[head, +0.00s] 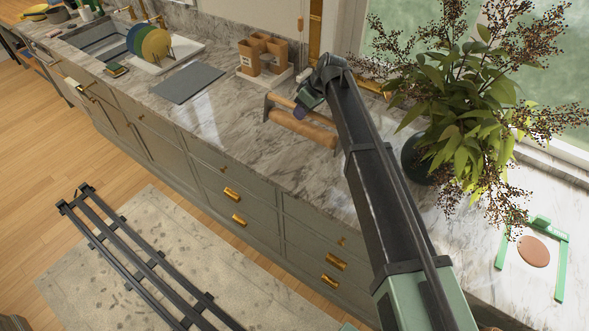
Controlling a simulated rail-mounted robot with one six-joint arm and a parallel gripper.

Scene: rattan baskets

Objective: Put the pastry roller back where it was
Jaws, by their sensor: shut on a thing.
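The pastry roller (302,128) is a light wooden cylinder in a frame with a slim bar handle (281,100) on top. It is at the marble counter near the wall, in the middle of the head view. My gripper (300,111) reaches down from the right and is shut on the pastry roller at its handle. The fingers are small here and my arm hides the right end of the handle. I cannot tell whether the roller rests on the counter or hangs just above it.
A wooden holder (247,57) stands on a white tray behind the roller. A grey mat (187,82) and a rack of plates (156,46) lie to the left. A leafy plant (455,125) in a dark vase stands right of my arm. A green-framed item (562,265) lies at the far right.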

